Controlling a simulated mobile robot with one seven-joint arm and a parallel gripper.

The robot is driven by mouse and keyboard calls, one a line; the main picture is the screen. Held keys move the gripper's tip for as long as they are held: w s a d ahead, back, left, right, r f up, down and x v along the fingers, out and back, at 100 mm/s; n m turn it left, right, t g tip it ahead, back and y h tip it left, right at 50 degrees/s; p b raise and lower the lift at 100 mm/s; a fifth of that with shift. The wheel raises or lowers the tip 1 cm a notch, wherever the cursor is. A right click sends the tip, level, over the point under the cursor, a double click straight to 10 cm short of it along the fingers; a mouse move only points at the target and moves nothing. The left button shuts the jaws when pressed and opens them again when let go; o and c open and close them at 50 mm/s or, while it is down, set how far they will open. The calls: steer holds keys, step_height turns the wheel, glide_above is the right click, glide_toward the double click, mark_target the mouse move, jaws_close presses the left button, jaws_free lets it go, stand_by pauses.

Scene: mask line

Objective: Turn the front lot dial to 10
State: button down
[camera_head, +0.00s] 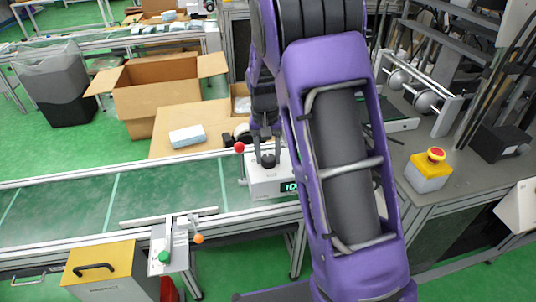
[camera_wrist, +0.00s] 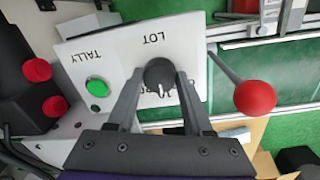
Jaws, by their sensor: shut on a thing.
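The front lot dial (camera_wrist: 159,72) is a round black knob with a white pointer mark, on a white panel (camera_wrist: 205,70) printed LOT and TALLY in the wrist view. My gripper (camera_wrist: 160,88) has one finger on each side of the knob and is shut on it. In the head view my gripper (camera_head: 267,146) points down at the dial (camera_head: 268,160) on top of the white box (camera_head: 266,187) beside the conveyor. A green display (camera_head: 289,187) on the box's front reads 10, with my arm close to its right edge.
A red-ball lever (camera_wrist: 255,97) stands right of the dial, and a green button (camera_wrist: 97,88) lies left. In the head view the green conveyor (camera_head: 75,195) runs left. A yellow-and-red stop button box (camera_head: 429,172) is on the right bench. An open carton (camera_head: 160,95) stands behind.

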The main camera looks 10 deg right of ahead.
mark_target(265, 157)
steer(key=shift+c, duration=1.5)
jaws_free()
steer(key=shift+r, duration=0.1)
step_height(265, 157, up, 17)
steer(key=p, duration=0.2)
steer(key=shift+a+r, duration=0.15)
steer(key=shift+a, duration=0.25)
steer(key=shift+w, duration=0.1)
